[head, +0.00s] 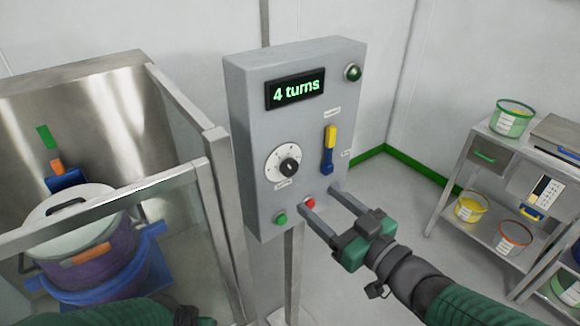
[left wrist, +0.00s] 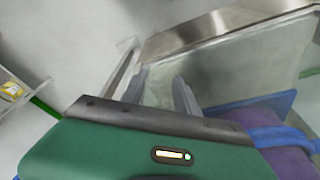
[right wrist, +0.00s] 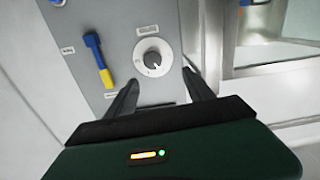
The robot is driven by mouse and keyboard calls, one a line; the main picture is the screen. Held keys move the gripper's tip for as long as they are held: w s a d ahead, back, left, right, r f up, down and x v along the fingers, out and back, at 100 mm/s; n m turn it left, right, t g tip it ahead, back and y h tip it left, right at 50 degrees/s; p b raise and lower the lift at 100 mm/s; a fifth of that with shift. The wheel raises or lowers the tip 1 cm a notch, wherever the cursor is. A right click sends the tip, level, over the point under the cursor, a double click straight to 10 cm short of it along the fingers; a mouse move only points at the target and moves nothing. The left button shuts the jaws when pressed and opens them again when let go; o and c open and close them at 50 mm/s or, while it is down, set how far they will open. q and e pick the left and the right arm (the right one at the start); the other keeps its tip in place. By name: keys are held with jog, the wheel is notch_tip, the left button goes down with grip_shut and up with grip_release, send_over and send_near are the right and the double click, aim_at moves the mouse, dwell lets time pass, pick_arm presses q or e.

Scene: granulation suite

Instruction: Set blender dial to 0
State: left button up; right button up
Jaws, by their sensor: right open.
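The blender dial (head: 290,167) is a black knob on a white round scale on the grey control box (head: 245,110). It also shows in the right wrist view (right wrist: 152,59), beyond the fingertips; its scale is too small to read. The display (head: 296,90) reads "4 turns" in green. My right gripper (head: 319,197) is open and empty, with its fingers toward the box's lower part, below and right of the dial. My left gripper (left wrist: 160,88) shows open and empty in the left wrist view; in the head view only part of that arm shows at the bottom.
The box also has a yellow-blue lever (head: 329,150), green button (head: 281,219), red button (head: 309,203) and green lamp (head: 353,72). A framed glass guard (head: 120,200) with a lidded drum (head: 85,250) stands left. A shelf with tubs (head: 480,175) stands right.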

send_near(292, 169)
jog(key=a, duration=0.2)
jog(key=w, duration=0.4)
jog(key=w+a+b, duration=0.1)
jog(key=shift+w+f, duration=0.2)
jog(key=shift+w, duration=0.2)
jog(key=a, duration=0.1)
jog(key=w+a, duration=0.1)
jog(key=shift+w+a+r, duration=0.1)
jog(key=shift+w+a, duration=0.2)
jog(key=shift+a, duration=0.05)
jog(key=shift+w+a, duration=0.1)
jog(key=shift+a, duration=0.35)
jog(key=shift+d, duration=0.7)
jog(key=c, duration=0.6)
jog(key=shift+d, duration=0.1)
jog(key=shift+c, duration=1.3)
pick_arm(q)
jog(key=shift+s+d+f, duration=0.1)
jog(key=shift+d+f, duration=0.35)
jog(key=shift+f, duration=0.25)
pick_arm(e)
jog(key=shift+a, duration=0.25)
grip_shut()
